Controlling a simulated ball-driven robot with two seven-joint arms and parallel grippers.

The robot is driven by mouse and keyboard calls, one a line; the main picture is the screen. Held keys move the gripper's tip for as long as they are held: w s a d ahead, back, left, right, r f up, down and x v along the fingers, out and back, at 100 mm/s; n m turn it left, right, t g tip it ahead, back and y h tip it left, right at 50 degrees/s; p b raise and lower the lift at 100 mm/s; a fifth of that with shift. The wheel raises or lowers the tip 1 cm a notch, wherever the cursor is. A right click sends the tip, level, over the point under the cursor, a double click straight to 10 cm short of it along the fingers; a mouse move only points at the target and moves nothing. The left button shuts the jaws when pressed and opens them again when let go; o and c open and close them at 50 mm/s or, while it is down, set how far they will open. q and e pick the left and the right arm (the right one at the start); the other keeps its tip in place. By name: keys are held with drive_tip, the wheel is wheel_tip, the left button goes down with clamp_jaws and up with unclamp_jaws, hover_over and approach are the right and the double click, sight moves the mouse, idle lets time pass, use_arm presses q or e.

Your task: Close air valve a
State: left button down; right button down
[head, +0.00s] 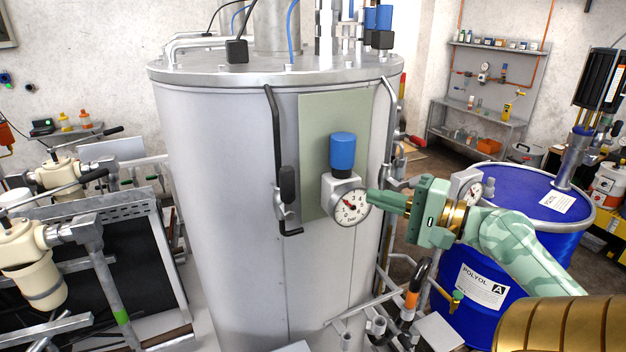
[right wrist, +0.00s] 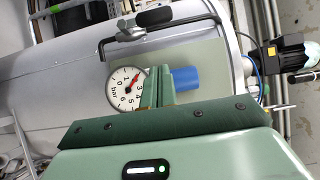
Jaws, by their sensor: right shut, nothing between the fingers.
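No part in view carries a readable "air valve a" label. A pressure regulator with a blue knob (head: 343,151) and a round white bar gauge (head: 350,206) is on the front of the large grey tank (head: 230,190). My right gripper (head: 371,197) is shut and empty, its tips at the gauge's right edge; I cannot tell whether they touch. In the right wrist view the fingers (right wrist: 158,76) lie between the gauge (right wrist: 126,88) and the blue knob (right wrist: 184,78), partly covering the regulator body. My left gripper is not in view.
A black lever handle (head: 287,185) is on the tank left of the regulator. A blue polyol drum (head: 483,284) marked A stands at right, with a small yellow-green valve (head: 456,297) in front. Grey pipework and an orange-black handle (head: 416,283) are below my right arm.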

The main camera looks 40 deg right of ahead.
sight(288, 194)
drive_tip(key=p+x, duration=0.2)
drive_tip(key=x, duration=0.2)
drive_tip(key=p+x, duration=0.2)
drive_tip(key=x, duration=0.3)
drive_tip(key=shift+w+r, duration=0.2)
drive_tip(key=shift+w, duration=0.15)
drive_tip(key=w+a+p, duration=0.1)
drive_tip(key=a+p, duration=0.1)
drive_tip(key=a, duration=0.1)
drive_tip(key=shift+w+f, duration=0.15)
drive_tip(key=shift+w, duration=0.25)
drive_tip(key=shift+w+a+f, duration=0.1)
drive_tip(key=shift+a, duration=0.25)
drive_tip(key=shift+f, duration=0.1)
drive_tip(key=shift+d, duration=0.1)
